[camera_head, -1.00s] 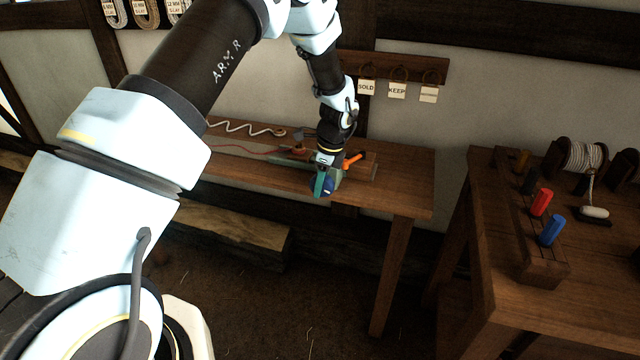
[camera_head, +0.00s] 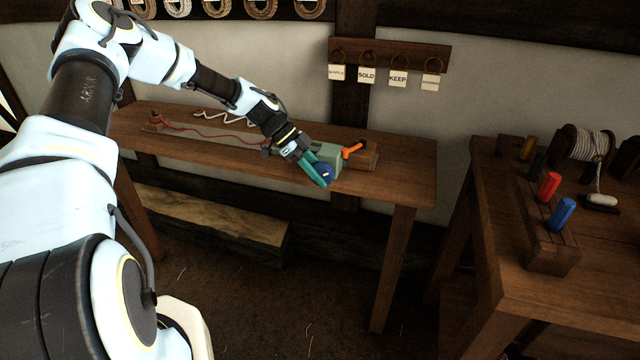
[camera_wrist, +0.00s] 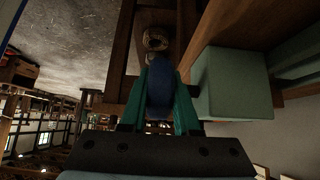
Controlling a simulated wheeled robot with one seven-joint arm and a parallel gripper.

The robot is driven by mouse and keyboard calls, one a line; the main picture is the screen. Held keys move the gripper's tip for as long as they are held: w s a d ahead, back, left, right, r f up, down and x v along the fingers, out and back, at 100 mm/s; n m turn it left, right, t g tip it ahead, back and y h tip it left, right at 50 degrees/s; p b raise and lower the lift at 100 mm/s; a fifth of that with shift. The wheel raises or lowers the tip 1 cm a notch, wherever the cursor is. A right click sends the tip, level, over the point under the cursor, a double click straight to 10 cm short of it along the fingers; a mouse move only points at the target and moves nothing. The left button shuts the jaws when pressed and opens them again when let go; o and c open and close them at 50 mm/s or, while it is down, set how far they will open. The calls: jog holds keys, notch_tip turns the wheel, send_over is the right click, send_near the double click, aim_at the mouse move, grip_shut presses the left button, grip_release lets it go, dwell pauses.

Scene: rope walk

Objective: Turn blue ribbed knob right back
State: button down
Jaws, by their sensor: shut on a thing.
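The blue ribbed knob (camera_head: 324,173) is on the front of a grey-green box (camera_head: 350,153) on the long wooden bench. My gripper (camera_head: 318,172) has its teal fingers at the knob, reaching in from the left. In the wrist view the blue knob (camera_wrist: 159,88) sits between the two teal fingers of my gripper (camera_wrist: 160,95), which are shut on it. The grey-green box (camera_wrist: 232,82) is just right of the fingers there. The fingers hide part of the knob, and I cannot read its turn angle.
An orange handle (camera_head: 352,150) sticks up at the box's right. A red cord (camera_head: 205,133) runs along the bench (camera_head: 400,185) to the left. A second table (camera_head: 600,285) at right holds red and blue pegs and a rope spool. Floor lies open between them.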

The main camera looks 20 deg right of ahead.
jog(key=g+h+b, duration=0.2)
jog(key=b, duration=0.2)
jog(key=f+g+h+b, duration=0.1)
jog(key=h+b, duration=0.1)
jog(key=b, duration=0.2)
jog(key=shift+g+b, duration=0.4)
jog(key=g+h+b, duration=0.2)
jog(key=b, duration=0.2)
jog(key=shift+d+r, duration=0.1)
jog(key=shift+r, duration=0.05)
jog(key=shift+s+r+g+h+b, duration=0.1)
jog(key=shift+r+g+h+b, duration=0.1)
jog(key=shift+g+h+b, duration=0.45)
jog(key=shift+r, duration=0.1)
jog(key=c, duration=0.6)
grip_release()
jog(key=shift+s+d, duration=0.1)
jog(key=shift+c, duration=0.2)
jog(key=b+v, duration=0.1)
jog(key=v, duration=1)
jog(key=shift+s, duration=0.1)
